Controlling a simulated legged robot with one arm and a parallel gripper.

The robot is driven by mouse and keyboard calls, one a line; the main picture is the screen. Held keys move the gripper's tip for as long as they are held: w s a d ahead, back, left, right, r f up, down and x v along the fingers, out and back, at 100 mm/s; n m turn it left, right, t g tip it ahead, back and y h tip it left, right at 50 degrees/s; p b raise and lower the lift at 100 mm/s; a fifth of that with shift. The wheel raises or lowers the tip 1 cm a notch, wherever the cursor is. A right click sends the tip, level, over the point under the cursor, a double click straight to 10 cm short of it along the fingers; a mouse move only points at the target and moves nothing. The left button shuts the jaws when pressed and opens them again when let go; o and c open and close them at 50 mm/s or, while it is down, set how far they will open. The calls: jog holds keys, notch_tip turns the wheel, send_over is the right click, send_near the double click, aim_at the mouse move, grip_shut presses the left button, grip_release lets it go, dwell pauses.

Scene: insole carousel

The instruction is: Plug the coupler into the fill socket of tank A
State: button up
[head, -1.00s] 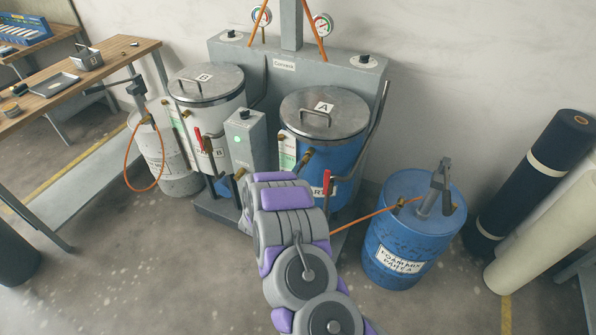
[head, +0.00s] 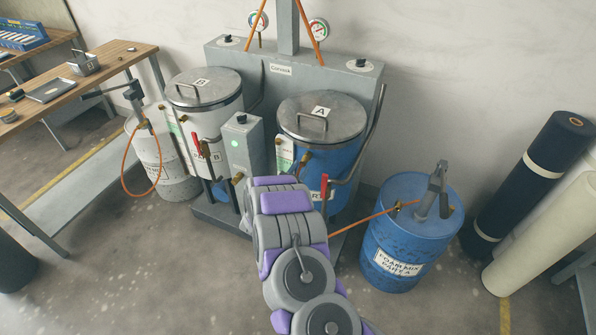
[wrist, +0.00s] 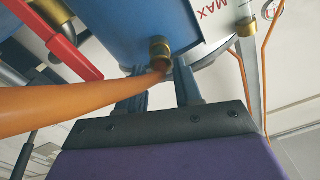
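Tank A (head: 340,150) is the blue tank with a steel lid marked A. Its blue wall (wrist: 125,28) fills the upper middle of the wrist view. My gripper (wrist: 165,75) is close under that wall, its two fingers closed in on either side of the end of an orange hose (wrist: 75,103). A brass fitting (wrist: 160,47) shows at the hose end against the tank; I cannot tell how much is coupler and how much is fill socket, or whether they are joined. In the head view my arm hides my gripper and the coupler.
A red valve handle (head: 323,187) stands at tank A's front; it is close by in the wrist view (wrist: 58,38). A blue drum (head: 410,245) with the orange hose (head: 370,217) stands right. White tank B (head: 207,130) and a grey control box (head: 243,150) stand left.

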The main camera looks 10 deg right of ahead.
jog(key=shift+o, duration=0.4)
jog(key=shift+s+a, duration=0.1)
jog(key=shift+s+a, duration=0.2)
jog(key=p+v, duration=0.2)
jog(key=v, duration=1.4)
jog(key=shift+s+a, duration=0.2)
jog(key=shift+a, duration=0.1)
jog(key=shift+w, duration=0.1)
